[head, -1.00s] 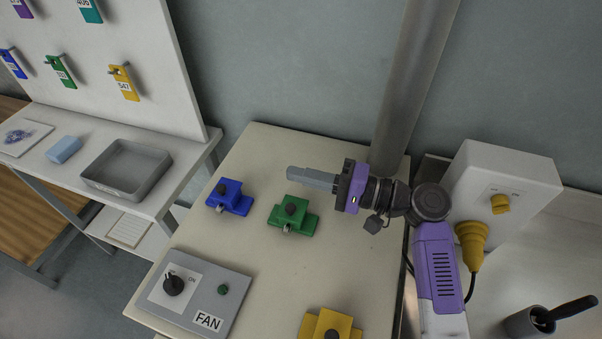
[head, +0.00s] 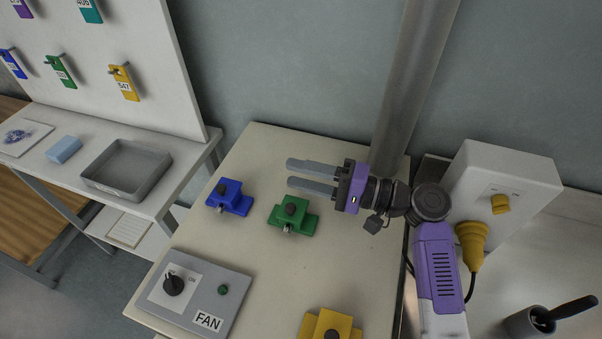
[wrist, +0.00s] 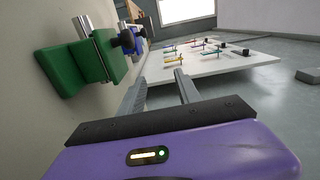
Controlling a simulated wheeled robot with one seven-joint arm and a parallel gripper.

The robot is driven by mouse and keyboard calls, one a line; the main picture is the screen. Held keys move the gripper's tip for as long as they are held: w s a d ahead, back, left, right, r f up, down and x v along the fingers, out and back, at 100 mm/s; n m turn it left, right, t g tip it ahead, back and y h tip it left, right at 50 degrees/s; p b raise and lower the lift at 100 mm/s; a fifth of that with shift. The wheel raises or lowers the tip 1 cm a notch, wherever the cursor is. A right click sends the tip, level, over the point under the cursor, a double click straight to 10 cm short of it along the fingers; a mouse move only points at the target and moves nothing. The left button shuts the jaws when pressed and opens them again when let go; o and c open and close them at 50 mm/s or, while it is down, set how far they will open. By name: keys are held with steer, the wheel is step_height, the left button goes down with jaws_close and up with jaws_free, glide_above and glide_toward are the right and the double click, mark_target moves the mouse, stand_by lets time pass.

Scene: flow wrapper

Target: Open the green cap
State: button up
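The green cap (head: 293,215) is a green block with a dark knob on top and a small metal piece at its front edge. It sits on the beige panel, between the blue cap and my gripper. In the wrist view the green cap (wrist: 83,62) is at the upper left, beside the fingers and apart from them. My gripper (head: 298,174) is open and empty, to the upper right of the green cap in the head view. Its two grey fingers (wrist: 158,84) point away from the wrist camera with nothing between them.
A blue cap (head: 229,197) is left of the green one, and a yellow cap (head: 331,325) is at the bottom. A FAN switch box (head: 196,293) is at the lower left of the panel (head: 262,262). A grey pipe (head: 415,80) stands behind my wrist. A grey tray (head: 126,169) is farther left.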

steer(key=v, duration=0.6)
steer(key=shift+d, duration=0.2)
steer(key=shift+s+d, duration=0.35)
steer(key=shift+d, duration=0.25)
